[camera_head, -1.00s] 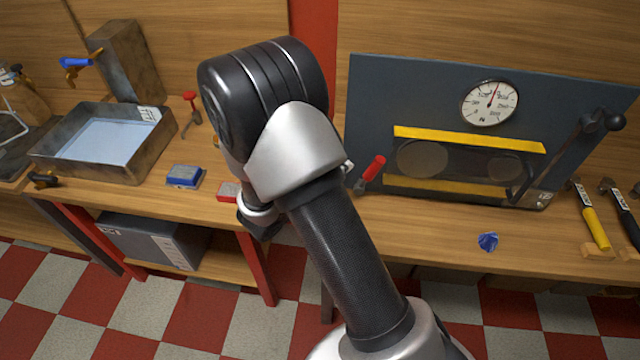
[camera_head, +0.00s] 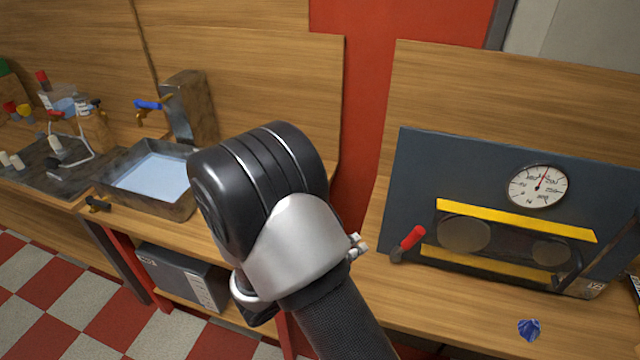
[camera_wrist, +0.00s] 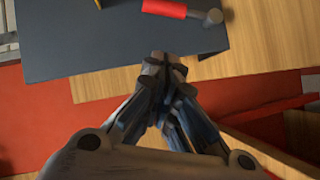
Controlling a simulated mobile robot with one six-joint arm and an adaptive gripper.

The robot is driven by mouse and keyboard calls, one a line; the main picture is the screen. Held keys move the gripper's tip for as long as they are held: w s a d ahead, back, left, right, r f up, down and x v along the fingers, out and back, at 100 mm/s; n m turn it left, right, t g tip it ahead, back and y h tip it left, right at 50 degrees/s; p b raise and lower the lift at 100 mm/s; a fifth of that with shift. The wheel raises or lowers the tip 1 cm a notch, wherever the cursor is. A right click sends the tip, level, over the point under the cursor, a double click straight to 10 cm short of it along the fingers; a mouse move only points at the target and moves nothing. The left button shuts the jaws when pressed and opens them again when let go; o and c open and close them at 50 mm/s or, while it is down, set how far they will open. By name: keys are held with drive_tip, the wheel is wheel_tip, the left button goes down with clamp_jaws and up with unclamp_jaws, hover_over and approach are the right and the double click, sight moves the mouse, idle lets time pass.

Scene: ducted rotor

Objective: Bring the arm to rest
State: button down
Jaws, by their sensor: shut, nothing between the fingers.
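My arm (camera_head: 285,240) rises from the bottom of the head view and bends in front of the benches, hiding part of the wooden tops.
A dark panel (camera_head: 405,190) with a gauge (camera_head: 537,186) stands on the right bench. A red-handled tool (camera_head: 408,243) is beside its left edge, and a blue crumpled piece (camera_head: 529,329) lies in front. A metal basin of water (camera_head: 150,205) and blue-handled tap (camera_head: 149,105) are at left.

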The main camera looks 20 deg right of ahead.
drive_tip(key=s+d+r+m+g+y, duration=0.25)
drive_tip(key=s+r+g, duration=0.2)
drive_tip(key=s, duration=0.25)
drive_tip(key=s+d+r+m+g+y, duration=0.1)
drive_tip(key=s+r+g+y, duration=0.2)
drive_tip(key=s+r, duration=0.35)
drive_tip(key=s+a+r+n+t+y, duration=0.1)
drive_tip(key=s+a+r+t+y, duration=0.1)
drive_tip(key=s+a+t+y, duration=0.1)
drive_tip(key=s+a+r+n+t+y, duration=0.1)
drive_tip(key=s+a+r+t+y, duration=0.1)
drive_tip(key=a, duration=0.6)
drive_tip(key=shift+s+r+t+y, duration=0.25)
drive_tip(key=shift+s+t+y, duration=0.2)
drive_tip(key=shift+s+y, duration=1.1)
drive_tip(key=shift+w+n+y, duration=0.25)
drive_tip(key=shift+w+y, duration=0.05)
drive_tip(key=shift+w, duration=0.05)
